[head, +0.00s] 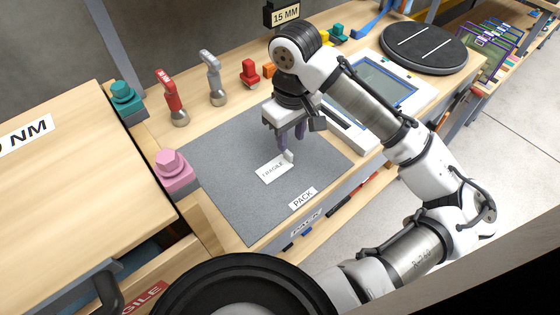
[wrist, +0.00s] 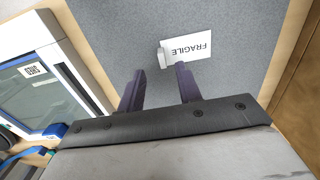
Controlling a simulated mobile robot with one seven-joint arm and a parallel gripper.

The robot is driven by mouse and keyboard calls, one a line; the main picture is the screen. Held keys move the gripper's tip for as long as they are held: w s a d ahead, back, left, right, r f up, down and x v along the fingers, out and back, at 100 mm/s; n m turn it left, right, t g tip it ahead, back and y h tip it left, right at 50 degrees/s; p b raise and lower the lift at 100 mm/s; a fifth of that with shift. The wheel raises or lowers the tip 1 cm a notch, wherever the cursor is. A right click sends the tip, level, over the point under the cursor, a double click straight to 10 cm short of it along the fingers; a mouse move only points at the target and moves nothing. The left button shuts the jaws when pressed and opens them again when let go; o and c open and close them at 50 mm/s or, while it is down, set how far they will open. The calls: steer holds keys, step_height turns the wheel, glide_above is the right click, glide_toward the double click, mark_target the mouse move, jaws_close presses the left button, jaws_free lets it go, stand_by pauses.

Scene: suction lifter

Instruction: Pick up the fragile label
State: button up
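The fragile label (head: 271,172) is a small white card reading "FRAGILE" that lies on the grey mat (head: 228,205). One end of it has a raised white tab. My gripper (head: 291,147) hangs just above and behind the label in the head view, with its purple fingers pointing down. In the wrist view the label (wrist: 190,49) lies beyond the fingertips, nearer the right finger. My gripper (wrist: 160,80) is open there, with a clear gap and nothing between the fingers. I cannot tell the exact height above the mat.
A white device with a screen (head: 384,82) stands right of the gripper. The mat's left part is clear.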

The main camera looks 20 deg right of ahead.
step_height(320, 180, down, 5)
steer(key=shift+s+a+f+p, duration=0.1)
steer(key=shift+a+p, duration=0.05)
steer(key=shift+p, duration=0.35)
steer(key=shift+c, duration=0.3)
jaws_close()
